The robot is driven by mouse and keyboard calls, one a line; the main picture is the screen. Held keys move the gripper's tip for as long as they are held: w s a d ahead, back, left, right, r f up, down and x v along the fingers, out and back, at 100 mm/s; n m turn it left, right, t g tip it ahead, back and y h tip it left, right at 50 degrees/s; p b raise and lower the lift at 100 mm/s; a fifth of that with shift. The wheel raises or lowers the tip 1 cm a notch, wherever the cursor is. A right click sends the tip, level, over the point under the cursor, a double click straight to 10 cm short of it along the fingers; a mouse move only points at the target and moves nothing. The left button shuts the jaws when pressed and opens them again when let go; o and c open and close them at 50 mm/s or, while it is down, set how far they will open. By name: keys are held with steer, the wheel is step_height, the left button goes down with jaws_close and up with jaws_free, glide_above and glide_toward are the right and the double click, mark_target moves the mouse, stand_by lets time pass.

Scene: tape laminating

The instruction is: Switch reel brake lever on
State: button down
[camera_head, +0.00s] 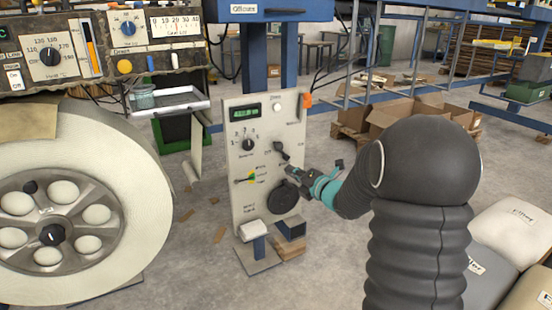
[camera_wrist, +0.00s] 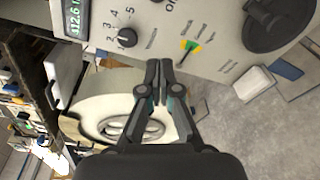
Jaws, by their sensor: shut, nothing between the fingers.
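The pale control panel (camera_head: 238,130) stands upright in the middle of the head view. A dark lever (camera_head: 281,150) sits on its upper right half, between small labels too blurred to read surely. A small lever with a yellow-green indicator (camera_head: 250,178) is lower left; the indicator also shows in the wrist view (camera_wrist: 190,46). I cannot read which control is the reel brake. My gripper (camera_head: 289,171) is in front of the panel, just below the dark lever. In the wrist view, my gripper (camera_wrist: 158,66) is shut and empty, pointing toward the panel; contact is not visible.
The panel also has a numbered knob (camera_head: 248,143) and a large dark round part (camera_head: 283,198). A big white reel (camera_head: 140,190) stands at left. A metal tray (camera_head: 170,103) juts out behind it.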

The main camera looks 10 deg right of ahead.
steer(key=shift+w+a+f+n+y, duration=0.1)
steer(key=shift+a+f+n+y, duration=0.05)
steer(key=shift+f+n+y, duration=0.3)
steer(key=w+a+r+p, duration=0.1)
steer(key=w+a, duration=0.1)
steer(key=w, duration=0.9)
steer(key=shift+w, duration=0.2)
stand_by(0.3)
